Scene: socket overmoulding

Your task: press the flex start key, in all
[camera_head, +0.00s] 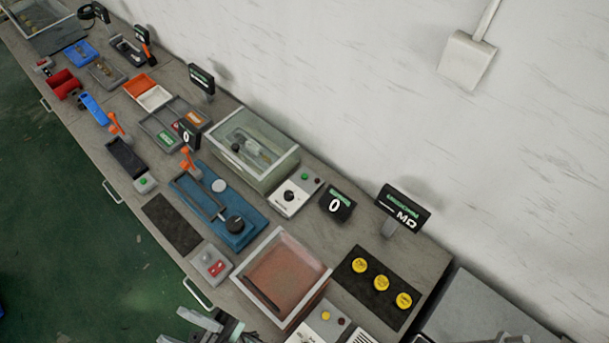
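No key can be read as the flex start key; the labels are too small. A white control box (296,192) with a green button, a red button and a black knob stands right of the glass-covered box. Another control box (325,325) with a yellow and a red button is cut by the bottom edge. A small grey box (211,264) with red keys sits near the bench front, and one with a green button (145,183) lies further left. Grey metal parts at the bottom edge look like my gripper (212,326), apart from all these boxes; its fingers are not clear.
A glass-covered box (250,148) and a reddish clear-lidded box (283,278) stand on the long grey bench (395,252). A blue fixture (217,205) with a lever lies between. A black mat (375,288) holds yellow round pieces. Display signs (403,207) stand at the back.

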